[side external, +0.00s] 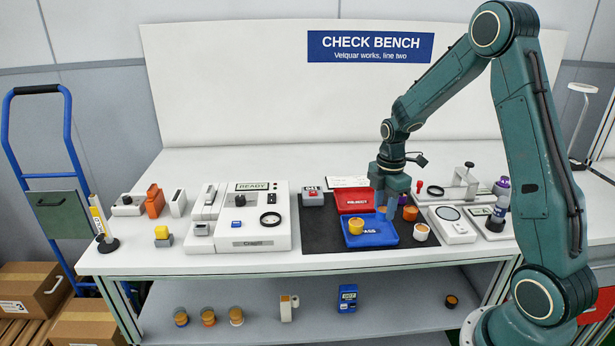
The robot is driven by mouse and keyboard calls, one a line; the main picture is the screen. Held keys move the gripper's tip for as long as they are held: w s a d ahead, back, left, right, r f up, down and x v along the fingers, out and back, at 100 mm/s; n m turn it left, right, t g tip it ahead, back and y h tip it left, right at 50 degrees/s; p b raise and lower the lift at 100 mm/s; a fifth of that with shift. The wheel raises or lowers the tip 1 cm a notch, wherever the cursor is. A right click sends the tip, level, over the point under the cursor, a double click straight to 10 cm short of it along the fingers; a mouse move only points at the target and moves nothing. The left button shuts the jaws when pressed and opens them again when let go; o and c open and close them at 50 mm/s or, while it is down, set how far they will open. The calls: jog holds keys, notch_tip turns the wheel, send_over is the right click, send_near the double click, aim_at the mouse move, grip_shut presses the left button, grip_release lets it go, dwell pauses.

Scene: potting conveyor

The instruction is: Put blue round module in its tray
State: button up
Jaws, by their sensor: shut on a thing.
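My gripper (387,205) points down over the right part of the blue PASS tray (388,241). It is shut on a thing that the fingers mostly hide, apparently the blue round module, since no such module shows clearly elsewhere. I cannot tell whether it touches the tray. A yellow-orange round module (355,227) sits in the left part of the blue tray. The red REJECT tray (353,200) lies just behind the blue one, left of my gripper.
A white round module with an orange top (421,232) and a brown-orange one (410,212) stand right of the blue tray on the dark mat (318,237). A white READY device (255,225) stands left. A scale-like device (452,225) and a bottle (501,197) stand right.

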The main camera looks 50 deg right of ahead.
aim_at(384, 211)
jog(key=shift+f, duration=2.15)
jog(key=shift+f, duration=0.15)
jog(key=o, duration=1.1)
jog(key=shift+c, duration=0.2)
notch_tip(384, 211, up, 12)
jog(key=shift+r, duration=0.2)
